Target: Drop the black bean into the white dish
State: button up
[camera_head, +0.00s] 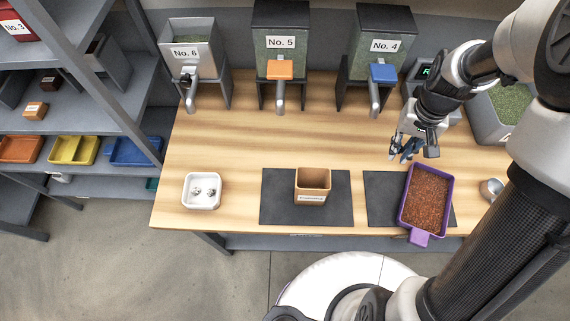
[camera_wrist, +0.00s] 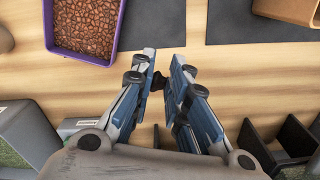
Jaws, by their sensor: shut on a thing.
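My gripper (camera_head: 405,153) is above the right part of the wooden table, behind the purple tray. In the wrist view its blue fingers (camera_wrist: 163,72) are shut on a small dark bean (camera_wrist: 157,81) near their tips. The bean is too small to make out in the head view. The white dish (camera_head: 202,204) stands at the left front of the table, far to the left of my gripper. Small grey and white pieces lie in the dish. The dish is not in the wrist view.
A purple tray (camera_head: 449,192) of brown beans lies on the right dark mat (camera_head: 378,188). A tan box (camera_head: 313,180) stands on the left mat (camera_head: 341,208). Dispensers No. 6, No. 5 (camera_head: 281,42) and No. 4 line the back. A metal cup (camera_head: 491,189) stands far right. The table's middle is clear.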

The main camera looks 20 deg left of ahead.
aim_at(204, 183)
jog(key=j+u, duration=0.15)
jog(key=u, duration=1.95)
jog(key=i+j+u, duration=0.25)
jog(key=i+l, duration=0.05)
jog(key=i, duration=0.05)
